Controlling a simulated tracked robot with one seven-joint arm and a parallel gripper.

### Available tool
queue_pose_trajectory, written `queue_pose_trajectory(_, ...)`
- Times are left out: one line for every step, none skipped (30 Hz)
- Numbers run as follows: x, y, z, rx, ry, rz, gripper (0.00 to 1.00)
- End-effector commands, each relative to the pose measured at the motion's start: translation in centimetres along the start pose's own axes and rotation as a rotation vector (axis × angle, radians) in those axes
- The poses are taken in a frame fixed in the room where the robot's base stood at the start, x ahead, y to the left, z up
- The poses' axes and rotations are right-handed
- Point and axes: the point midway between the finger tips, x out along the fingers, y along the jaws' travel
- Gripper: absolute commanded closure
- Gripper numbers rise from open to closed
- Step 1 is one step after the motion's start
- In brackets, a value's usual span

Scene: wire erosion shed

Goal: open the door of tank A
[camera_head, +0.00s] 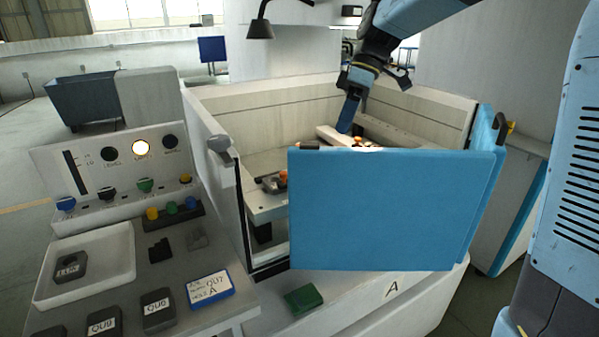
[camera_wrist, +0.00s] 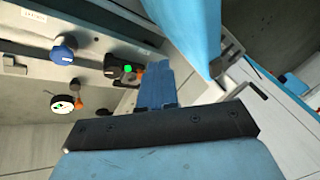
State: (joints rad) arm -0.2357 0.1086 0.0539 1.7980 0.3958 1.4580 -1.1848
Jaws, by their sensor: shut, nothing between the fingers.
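The blue door of tank A (camera_head: 390,208) stands at the front of the pale tank (camera_head: 225,170), above a letter A (camera_head: 393,288). A gap shows between the door's left edge and the dark-edged left post, so the door is at least partly open. A grey catch (camera_head: 221,148) sits on top of that post. My gripper (camera_head: 347,117) is shut and empty, pointing down over the tank's interior, behind the door's top edge. In the wrist view its blue fingers (camera_wrist: 157,85) are together; a blue panel edge (camera_wrist: 190,30), probably the door, is close beside them.
Inside the tank are work fixtures (camera_head: 270,183), and a blue knob (camera_wrist: 64,50) shows in the wrist view. A control panel (camera_head: 110,165) with one lit lamp, a white tray (camera_head: 85,287) and a labelled card (camera_head: 209,289) are at left. A green block (camera_head: 303,299) lies on the front ledge.

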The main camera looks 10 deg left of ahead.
Motion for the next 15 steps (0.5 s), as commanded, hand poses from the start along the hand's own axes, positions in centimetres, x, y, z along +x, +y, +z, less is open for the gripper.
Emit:
queue_pose_trajectory(0.7, 1.0, -1.3, -0.055, 0.000, -0.042, 1.00)
queue_pose_trajectory(1.0, 1.4, -2.0, -0.089, 0.003, -0.064, 1.00)
queue_pose_trajectory(1.4, 1.9, -2.8, -0.132, 0.007, -0.091, 1.00)
queue_pose_trajectory(1.6, 2.2, -3.4, -0.162, 0.010, -0.111, 1.00)
queue_pose_trajectory(1.9, 2.5, -3.9, -0.190, 0.014, -0.129, 1.00)
queue_pose_trajectory(2.2, 2.9, -4.5, -0.223, 0.019, -0.150, 1.00)
queue_pose_trajectory(2.4, 3.1, -4.9, -0.246, 0.023, -0.164, 1.00)
queue_pose_trajectory(2.6, 3.3, -5.3, -0.265, 0.026, -0.175, 1.00)
queue_pose_trajectory(2.9, 3.5, -5.7, -0.288, 0.030, -0.191, 1.00)
queue_pose_trajectory(3.0, 3.6, -6.0, -0.302, 0.033, -0.199, 1.00)
queue_pose_trajectory(3.1, 3.8, -6.2, -0.315, 0.036, -0.206, 1.00)
queue_pose_trajectory(3.3, 3.9, -6.4, -0.326, 0.038, -0.214, 1.00)
queue_pose_trajectory(3.4, 3.9, -6.5, -0.332, 0.040, -0.218, 1.00)
queue_pose_trajectory(3.5, 4.0, -6.6, -0.338, 0.041, -0.221, 1.00)
queue_pose_trajectory(3.7, 3.9, -6.7, -0.342, 0.041, -0.223, 1.00)
